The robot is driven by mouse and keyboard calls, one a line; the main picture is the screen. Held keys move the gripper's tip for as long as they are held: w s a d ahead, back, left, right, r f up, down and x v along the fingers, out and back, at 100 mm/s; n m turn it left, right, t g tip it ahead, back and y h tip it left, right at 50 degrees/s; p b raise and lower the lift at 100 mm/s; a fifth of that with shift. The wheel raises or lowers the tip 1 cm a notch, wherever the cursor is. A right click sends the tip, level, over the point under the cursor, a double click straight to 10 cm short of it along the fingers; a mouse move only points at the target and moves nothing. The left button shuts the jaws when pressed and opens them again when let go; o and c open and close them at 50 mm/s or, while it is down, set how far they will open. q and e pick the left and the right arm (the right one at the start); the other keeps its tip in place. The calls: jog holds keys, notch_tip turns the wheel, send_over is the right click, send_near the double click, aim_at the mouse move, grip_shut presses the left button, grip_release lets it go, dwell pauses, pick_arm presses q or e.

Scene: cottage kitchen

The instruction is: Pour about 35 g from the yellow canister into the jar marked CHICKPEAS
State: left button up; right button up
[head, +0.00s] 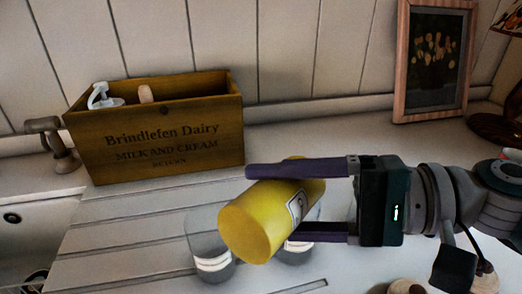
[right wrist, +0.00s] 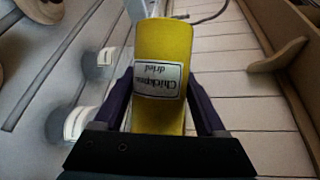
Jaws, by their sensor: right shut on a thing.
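The yellow canister (head: 258,222) is held tilted in my right gripper (head: 268,202), above the counter. The right wrist view shows the canister (right wrist: 162,45) between the two fingers, with a label reading "Chickpeas dried" upside down. Its plain, wide end faces down-left in the head view; no material is seen leaving it. Two glass jars with white labels stand beneath and beside it: a left jar (head: 205,238) and a right jar (head: 296,254), partly hidden by the canister and lower finger. I cannot read their labels, so I cannot tell which is CHICKPEAS. My left gripper is not in view.
A wooden dairy crate (head: 160,130) holding a white spray bottle (head: 102,97) stands behind. A sink (head: 30,235) and tap (head: 55,140) are at left, a framed picture (head: 433,60) at back right. Round wooden items (head: 407,286) sit at the front edge.

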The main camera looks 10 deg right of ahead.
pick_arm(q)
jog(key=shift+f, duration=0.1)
pick_arm(e)
jog(key=shift+r, duration=0.15)
dwell(0.4)
jog(key=shift+w+d+m+y, duration=0.1)
jog(key=shift+m+y, duration=0.2)
dwell(0.5)
